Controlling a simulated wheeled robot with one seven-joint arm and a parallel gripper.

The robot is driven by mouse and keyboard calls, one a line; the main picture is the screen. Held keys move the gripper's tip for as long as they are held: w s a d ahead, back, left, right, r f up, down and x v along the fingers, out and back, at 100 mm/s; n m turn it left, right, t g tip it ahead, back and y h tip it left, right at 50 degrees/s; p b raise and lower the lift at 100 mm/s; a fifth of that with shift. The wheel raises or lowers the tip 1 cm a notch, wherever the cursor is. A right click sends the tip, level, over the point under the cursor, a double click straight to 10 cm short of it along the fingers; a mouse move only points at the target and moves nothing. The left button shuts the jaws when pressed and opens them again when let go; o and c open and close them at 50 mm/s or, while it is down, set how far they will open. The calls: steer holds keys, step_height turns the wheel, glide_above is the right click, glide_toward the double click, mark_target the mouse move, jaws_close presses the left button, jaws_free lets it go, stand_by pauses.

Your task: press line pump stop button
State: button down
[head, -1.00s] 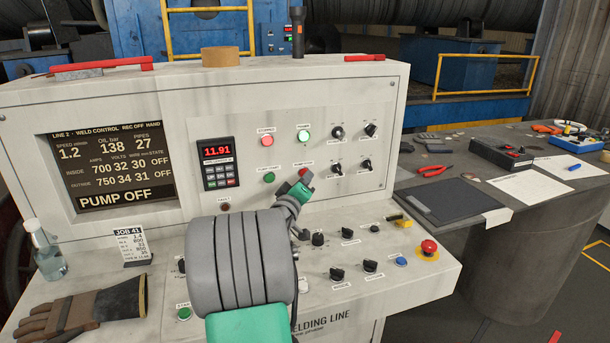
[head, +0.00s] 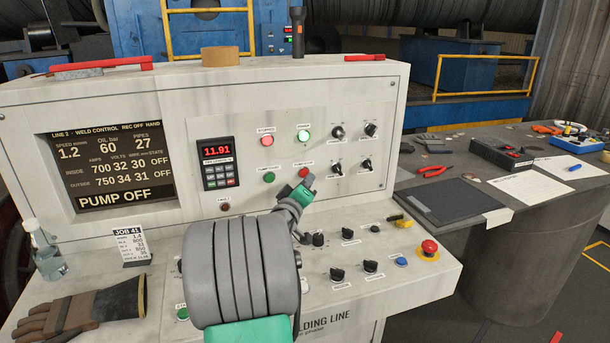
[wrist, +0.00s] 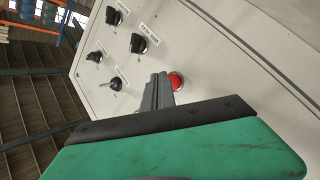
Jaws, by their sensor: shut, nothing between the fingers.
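The red pump stop button (head: 303,172) is on the upright face of the white console, right of a green button (head: 269,177). In the wrist view the red button (wrist: 176,80) sits just right of my fingertips, which partly overlap its edge. My gripper (head: 309,180) is shut and empty, its tips just below and right of the button in the head view. Contact cannot be told. The screen (head: 110,165) reads PUMP OFF and oil 60 bar.
A lit red lamp (head: 267,140) and a bright green lamp (head: 303,136) sit above the buttons. Black knobs (head: 338,132) are to the right. The sloped desk holds more knobs and a red emergency stop (head: 429,247). A glove (head: 80,312) lies at left.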

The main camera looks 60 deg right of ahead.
steer(key=shift+s+a, duration=1.75)
